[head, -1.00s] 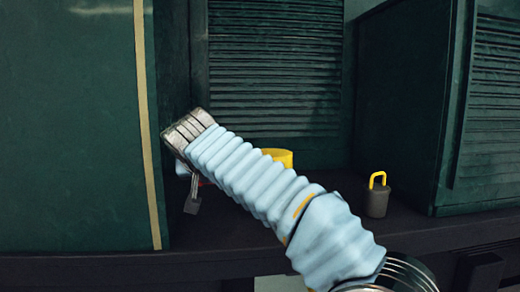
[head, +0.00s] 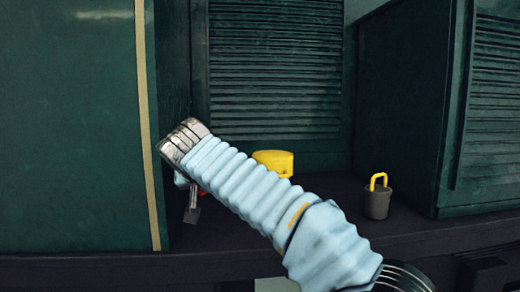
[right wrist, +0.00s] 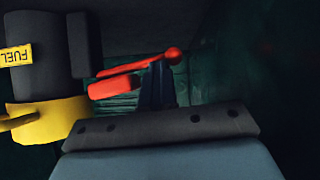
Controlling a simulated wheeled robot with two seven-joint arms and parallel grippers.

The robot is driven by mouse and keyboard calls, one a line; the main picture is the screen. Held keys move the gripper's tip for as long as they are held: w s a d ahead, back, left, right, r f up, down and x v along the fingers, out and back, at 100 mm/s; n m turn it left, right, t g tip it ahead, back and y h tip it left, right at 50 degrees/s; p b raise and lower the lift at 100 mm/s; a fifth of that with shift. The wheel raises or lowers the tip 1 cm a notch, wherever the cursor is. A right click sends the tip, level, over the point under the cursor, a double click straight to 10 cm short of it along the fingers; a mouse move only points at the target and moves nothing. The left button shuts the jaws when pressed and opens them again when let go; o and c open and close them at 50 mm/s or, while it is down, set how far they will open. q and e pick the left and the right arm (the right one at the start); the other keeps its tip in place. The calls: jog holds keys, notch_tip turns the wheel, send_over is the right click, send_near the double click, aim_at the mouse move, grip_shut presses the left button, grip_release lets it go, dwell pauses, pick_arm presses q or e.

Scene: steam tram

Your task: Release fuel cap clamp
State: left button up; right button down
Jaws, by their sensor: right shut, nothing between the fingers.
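A red clamp lever (right wrist: 135,66) with a ball end shows in the right wrist view, beside a dark cylinder (right wrist: 40,60) with a yellow FUEL label (right wrist: 15,55). A yellow cap (right wrist: 50,120) adjoins the cylinder. In the head view the yellow cap (head: 280,160) shows behind my right arm, and only a small bit of red (head: 203,191) shows beneath the wrist. My right gripper (right wrist: 157,82) is shut and empty, its dark fingertips at the lever near the ball end; I cannot tell if they touch. My left gripper is not in view.
A grey pot-like object with a yellow handle (head: 377,198) stands on the dark ledge (head: 330,236) to the right. A green panel (head: 75,130) stands close left of my right wrist. Green louvred walls (head: 275,75) close off the back and right.

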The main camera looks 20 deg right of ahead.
jog(key=v, duration=1.3)
jog(key=shift+s+a+r, duration=0.15)
jog(key=shift+s, duration=0.2)
